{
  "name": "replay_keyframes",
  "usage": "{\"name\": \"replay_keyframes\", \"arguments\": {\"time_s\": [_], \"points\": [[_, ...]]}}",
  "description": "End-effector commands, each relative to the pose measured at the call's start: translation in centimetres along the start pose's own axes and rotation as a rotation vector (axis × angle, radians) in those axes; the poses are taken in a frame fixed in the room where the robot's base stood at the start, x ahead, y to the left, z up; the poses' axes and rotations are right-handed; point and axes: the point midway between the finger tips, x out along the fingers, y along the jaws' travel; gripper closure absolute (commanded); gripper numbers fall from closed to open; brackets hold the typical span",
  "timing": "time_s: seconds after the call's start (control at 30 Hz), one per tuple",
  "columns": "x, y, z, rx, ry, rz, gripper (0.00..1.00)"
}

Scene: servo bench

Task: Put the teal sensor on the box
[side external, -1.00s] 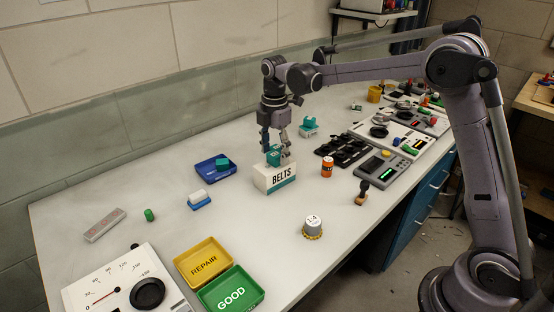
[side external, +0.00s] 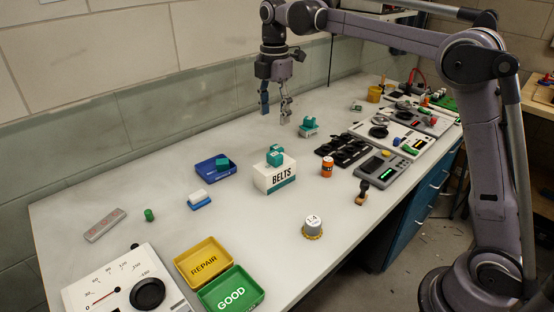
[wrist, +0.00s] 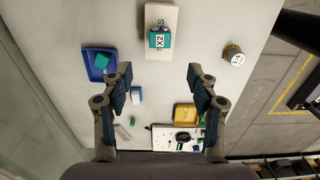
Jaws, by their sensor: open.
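A teal sensor (side external: 275,156) rests on top of the white BELTS box (side external: 265,180), which has a teal band along its lower edge. In the wrist view the sensor (wrist: 160,38) shows a white "X2" label and sits on the box (wrist: 160,15). My gripper (side external: 276,116) is open and empty, raised above the table behind the box and apart from the sensor. In the wrist view its two fingers (wrist: 159,85) stand wide apart with nothing between them.
A blue tray (side external: 230,172) holding a teal block is left of the box. Another teal-and-white part (side external: 309,126) stands behind it to the right. An orange canister (side external: 327,167) and a black rack (side external: 345,151) are to the right. Yellow REPAIR (side external: 203,262) and green GOOD (side external: 231,289) trays lie in front.

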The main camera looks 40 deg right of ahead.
Motion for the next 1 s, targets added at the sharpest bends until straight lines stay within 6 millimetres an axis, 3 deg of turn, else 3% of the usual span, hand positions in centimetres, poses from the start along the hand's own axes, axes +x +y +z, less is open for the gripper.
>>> {"name": "replay_keyframes", "arguments": {"time_s": [0.23,0.53,0.77,1.0], "points": [[-1.1,-2.0,-0.1,0.128,0.002,0.051,0.41],[-1.4,-8.9,-0.5,0.577,0.065,0.226,0.41],[0.7,-14.8,-0.7,0.924,0.172,0.346,0.41],[4.7,-20.4,-0.9,1.267,0.334,0.442,0.41]]}}
